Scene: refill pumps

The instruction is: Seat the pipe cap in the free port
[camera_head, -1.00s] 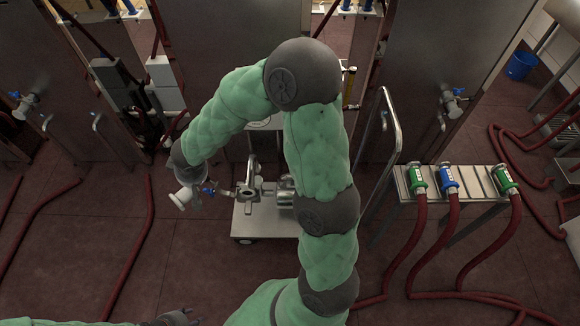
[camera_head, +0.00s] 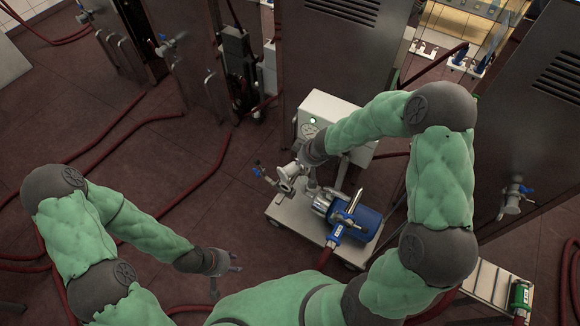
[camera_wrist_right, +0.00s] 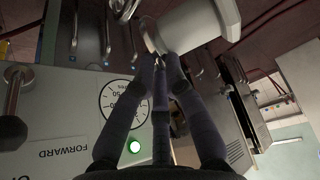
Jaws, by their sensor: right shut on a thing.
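My right gripper (camera_head: 300,166) reaches down over the pump trolley (camera_head: 285,215). It is shut on a pale flanged piece that looks like the pipe cap (camera_head: 287,174). In the right wrist view, the fingers close at the near rim of this pale cylinder (camera_wrist_right: 190,30), whose wider flange points right.
A blue pump motor (camera_head: 355,218) and a blue hose coupling (camera_head: 335,235) are on the trolley's right. A white control box (camera_head: 330,115) with a green light stands behind. A steel cabinet (camera_head: 340,55) rises beyond. Red hoses (camera_head: 215,165) cross the floor; a rack (camera_head: 487,283) is at lower right.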

